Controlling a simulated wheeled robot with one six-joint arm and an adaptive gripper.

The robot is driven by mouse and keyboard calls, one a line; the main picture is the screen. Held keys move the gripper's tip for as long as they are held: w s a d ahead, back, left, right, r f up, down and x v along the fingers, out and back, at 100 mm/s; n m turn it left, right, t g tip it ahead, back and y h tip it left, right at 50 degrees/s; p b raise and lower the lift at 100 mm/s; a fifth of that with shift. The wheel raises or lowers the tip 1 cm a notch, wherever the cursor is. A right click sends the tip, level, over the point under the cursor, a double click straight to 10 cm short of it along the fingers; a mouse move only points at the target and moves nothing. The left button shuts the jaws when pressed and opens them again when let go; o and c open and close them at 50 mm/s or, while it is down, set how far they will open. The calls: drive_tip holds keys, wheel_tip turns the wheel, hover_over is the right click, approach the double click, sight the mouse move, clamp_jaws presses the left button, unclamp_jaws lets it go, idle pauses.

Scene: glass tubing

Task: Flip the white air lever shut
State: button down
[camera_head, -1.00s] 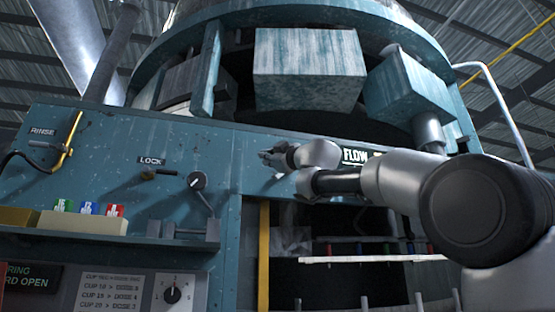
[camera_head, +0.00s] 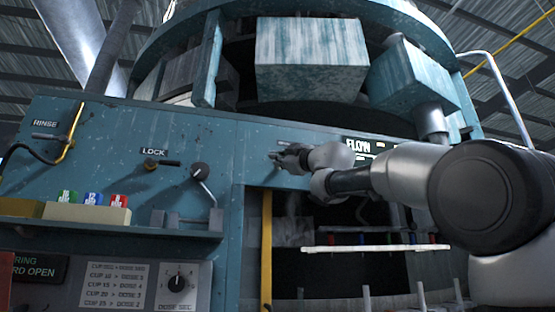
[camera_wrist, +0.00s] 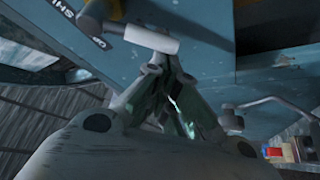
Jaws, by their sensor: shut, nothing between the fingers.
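The white lever (camera_wrist: 150,38) shows in the wrist view as a short pale bar on the blue panel. Printed lettering stands beside it, partly cut off and partly readable as "OP". My gripper (camera_wrist: 160,72) is shut and empty, with its fingertips just below the bar in that view. I cannot tell whether they touch it. In the head view my gripper (camera_head: 277,158) is at the blue panel, left of the "FLOW" label. I cannot make out the lever in the head view.
An orange upright (camera_head: 266,245) and an open bay with a pale rack (camera_head: 375,248) lie below my gripper.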

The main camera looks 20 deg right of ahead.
drive_tip(key=shift+d+f+n, duration=0.2)
drive_tip(key=shift+f+n, duration=0.05)
drive_tip(key=shift+n, duration=0.35)
drive_tip(key=d+f+n+g+h, duration=0.1)
drive_tip(key=d+f+n+g, duration=0.1)
drive_tip(key=d+n+g, duration=0.3)
drive_tip(key=shift+d+f+n+g, duration=0.3)
drive_tip(key=shift+d+n+g, duration=0.1)
drive_tip(key=shift+d+n, duration=2.2)
drive_tip(key=shift+a+r, duration=0.1)
drive_tip(key=shift+a, duration=0.05)
